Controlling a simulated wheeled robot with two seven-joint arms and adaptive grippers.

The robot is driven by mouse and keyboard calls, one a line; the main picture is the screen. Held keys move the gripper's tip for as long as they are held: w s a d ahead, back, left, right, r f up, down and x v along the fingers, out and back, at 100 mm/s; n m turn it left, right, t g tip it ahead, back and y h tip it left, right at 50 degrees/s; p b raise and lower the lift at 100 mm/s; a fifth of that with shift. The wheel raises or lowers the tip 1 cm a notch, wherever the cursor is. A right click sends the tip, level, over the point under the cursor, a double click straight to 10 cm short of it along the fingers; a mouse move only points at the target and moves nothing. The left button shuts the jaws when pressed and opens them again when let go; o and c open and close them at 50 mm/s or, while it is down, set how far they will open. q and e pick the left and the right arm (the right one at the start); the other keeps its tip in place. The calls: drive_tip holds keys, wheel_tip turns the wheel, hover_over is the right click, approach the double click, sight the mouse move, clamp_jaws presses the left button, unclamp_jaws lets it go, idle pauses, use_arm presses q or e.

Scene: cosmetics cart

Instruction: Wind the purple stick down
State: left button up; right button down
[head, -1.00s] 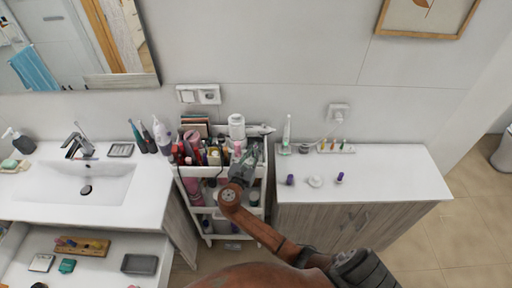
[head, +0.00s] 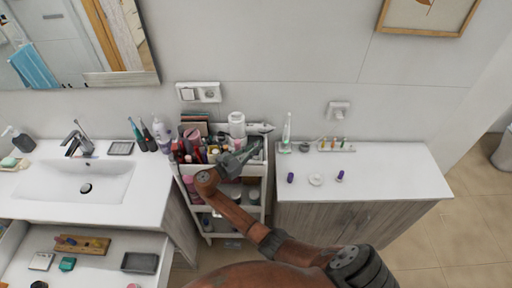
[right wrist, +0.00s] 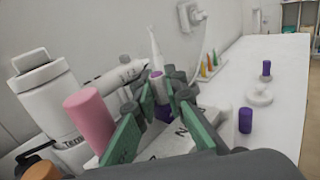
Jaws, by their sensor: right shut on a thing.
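My right gripper (head: 257,147) is over the right side of the cart's top tray in the head view. Two other small purple pieces stand on the white cabinet top, a left one (head: 290,177) and a right one (head: 340,175). My left gripper is not in view.
The cart's top tray holds crowded bottles, including a white one (right wrist: 45,95) and a pink cylinder (right wrist: 88,120) close beside the fingers. An electric toothbrush (head: 286,133) and a rack of small coloured items (head: 336,145) stand at the cabinet's back. The cabinet's right side is clear.

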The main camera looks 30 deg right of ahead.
drive_tip(key=c, duration=1.9)
unclamp_jaws()
drive_tip(key=shift+c, duration=0.2)
